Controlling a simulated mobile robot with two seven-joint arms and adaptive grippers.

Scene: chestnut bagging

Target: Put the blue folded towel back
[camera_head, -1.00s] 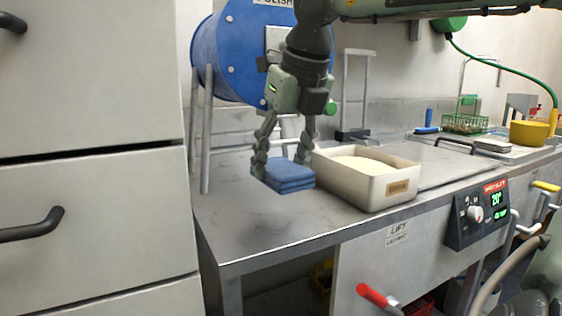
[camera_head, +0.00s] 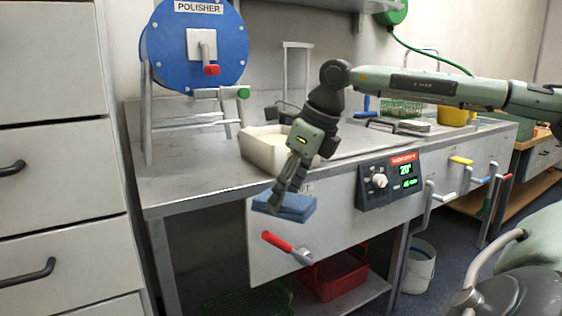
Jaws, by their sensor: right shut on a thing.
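The blue folded towel (camera_head: 292,207) is held in the air in front of the workbench's front panel, below the bench top's edge. My right gripper (camera_head: 284,194) points down and is shut on the towel; the arm comes in from the right. Its fingers cover part of the towel's upper side. My left gripper does not show.
A cream bin (camera_head: 262,150) stands on the bench top (camera_head: 190,180), behind my gripper. The blue polisher drum (camera_head: 180,45) is at the back left. A red-handled lever (camera_head: 277,241) sticks out below the towel. A red crate (camera_head: 335,278) and a white bucket (camera_head: 418,270) are underneath.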

